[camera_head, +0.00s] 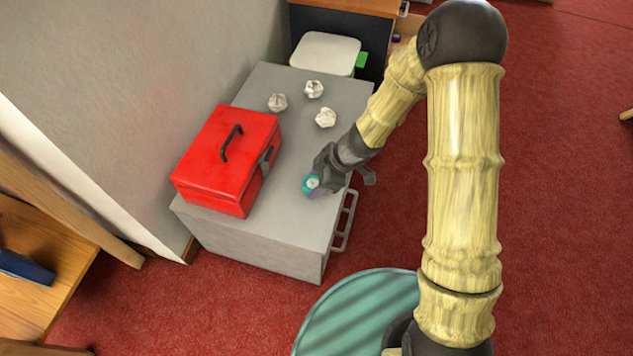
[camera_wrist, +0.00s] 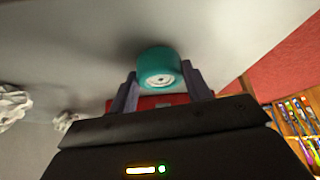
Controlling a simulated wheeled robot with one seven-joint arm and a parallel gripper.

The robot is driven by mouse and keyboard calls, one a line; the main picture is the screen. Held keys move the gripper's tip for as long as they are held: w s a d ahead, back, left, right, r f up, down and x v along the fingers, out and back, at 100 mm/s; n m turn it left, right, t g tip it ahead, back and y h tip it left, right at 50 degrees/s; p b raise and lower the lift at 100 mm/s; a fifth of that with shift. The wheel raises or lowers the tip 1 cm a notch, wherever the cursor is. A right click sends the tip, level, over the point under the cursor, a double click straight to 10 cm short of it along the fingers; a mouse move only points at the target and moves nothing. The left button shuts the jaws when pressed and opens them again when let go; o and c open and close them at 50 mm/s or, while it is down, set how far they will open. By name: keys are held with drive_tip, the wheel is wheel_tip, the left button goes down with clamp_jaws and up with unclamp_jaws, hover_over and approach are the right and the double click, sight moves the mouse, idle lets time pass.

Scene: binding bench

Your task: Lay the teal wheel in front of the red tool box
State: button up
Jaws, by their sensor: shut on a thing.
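The red tool box (camera_head: 228,160) with a black handle stands on the grey cabinet top (camera_head: 268,225), toward its left side in the head view. The teal wheel (camera_head: 311,184) is to the right of the box, apart from it, over the right part of the top. My gripper (camera_head: 318,188) is shut on the wheel. In the wrist view the wheel (camera_wrist: 157,66) sits between the two fingertips of my gripper (camera_wrist: 160,84), its pale hub showing. A strip of red, probably the tool box (camera_wrist: 160,101), shows below the wheel. I cannot tell whether the wheel touches the top.
Several crumpled white balls (camera_head: 314,89) lie on the top behind the box. A white lidded thing (camera_head: 326,53) stands beyond. Rails (camera_head: 345,222) stick out at the cabinet's right side. The top's front strip is clear.

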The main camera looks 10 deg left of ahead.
drive_tip(key=o, duration=1)
drive_tip(key=shift+f, duration=0.1)
drive_tip(key=shift+w+d+r+p, duration=0.1)
drive_tip(key=shift+d+r+p, duration=0.15)
drive_tip(key=shift+r+p, duration=0.35)
drive_tip(key=p+v, duration=0.7)
drive_tip(key=v, duration=0.4)
